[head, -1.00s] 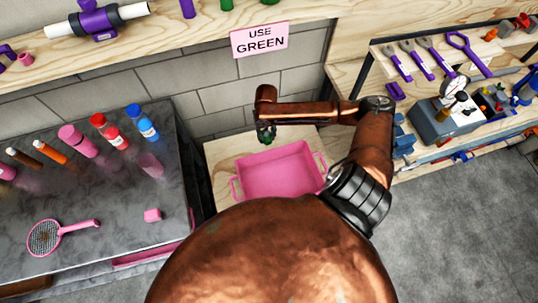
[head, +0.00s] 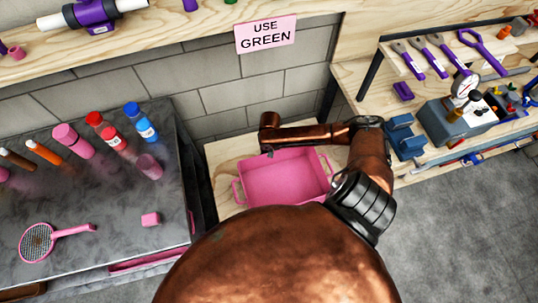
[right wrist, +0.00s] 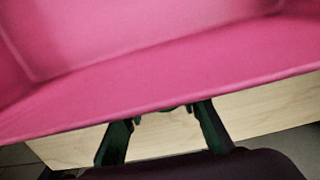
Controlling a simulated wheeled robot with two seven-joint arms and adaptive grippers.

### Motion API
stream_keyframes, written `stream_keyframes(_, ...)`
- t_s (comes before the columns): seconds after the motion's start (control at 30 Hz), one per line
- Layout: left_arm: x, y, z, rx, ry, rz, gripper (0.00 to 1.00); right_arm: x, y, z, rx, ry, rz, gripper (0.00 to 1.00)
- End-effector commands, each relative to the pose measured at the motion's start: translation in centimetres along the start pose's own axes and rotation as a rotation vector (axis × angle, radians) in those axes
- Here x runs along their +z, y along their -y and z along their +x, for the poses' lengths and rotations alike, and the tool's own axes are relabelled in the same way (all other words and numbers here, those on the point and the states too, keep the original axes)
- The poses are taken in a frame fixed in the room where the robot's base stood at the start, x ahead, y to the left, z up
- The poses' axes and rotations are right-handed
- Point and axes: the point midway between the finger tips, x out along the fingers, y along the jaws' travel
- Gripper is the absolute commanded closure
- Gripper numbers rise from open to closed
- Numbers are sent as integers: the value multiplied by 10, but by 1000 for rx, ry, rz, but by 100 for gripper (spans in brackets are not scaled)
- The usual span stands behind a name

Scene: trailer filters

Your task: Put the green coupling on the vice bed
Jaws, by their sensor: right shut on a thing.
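My right gripper (head: 268,152) is low at the back left edge of the pink tray, mostly hidden under its own wrist. In the right wrist view its dark fingers (right wrist: 163,112) are shut on a small dark green thing (right wrist: 178,108), seen only as a sliver between the tips. It appears to be the green coupling, but its shape is hidden. The tray's pink wall fills the view just beyond the fingertips. A blue vice-like block (head: 403,138) stands on the right bench; its bed is small in view. My left gripper is not in view.
The pink tray (head: 285,177) looks empty on a wooden surface. A grey block with a dial gauge (head: 450,118) stands right of the blue block. A dark table (head: 100,215) with bottles is at left.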

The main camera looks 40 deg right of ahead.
Motion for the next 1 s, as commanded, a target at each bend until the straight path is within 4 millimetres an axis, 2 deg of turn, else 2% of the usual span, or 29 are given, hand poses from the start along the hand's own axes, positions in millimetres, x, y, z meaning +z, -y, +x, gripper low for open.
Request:
stream_keyframes(0.33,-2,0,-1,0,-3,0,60,0,0,2,-1,0,1,99)
stream_keyframes(0.37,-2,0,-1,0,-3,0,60,0,0,2,-1,-1,1,70)
stream_keyframes(0.6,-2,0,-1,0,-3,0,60,0,0,2,-1,-1,1,54)
stream_keyframes(0.87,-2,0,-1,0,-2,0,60,0,0,1,0,-1,1,54)
stream_keyframes(1.0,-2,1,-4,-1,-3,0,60,-1,0,-11,-2,-3,1,54)
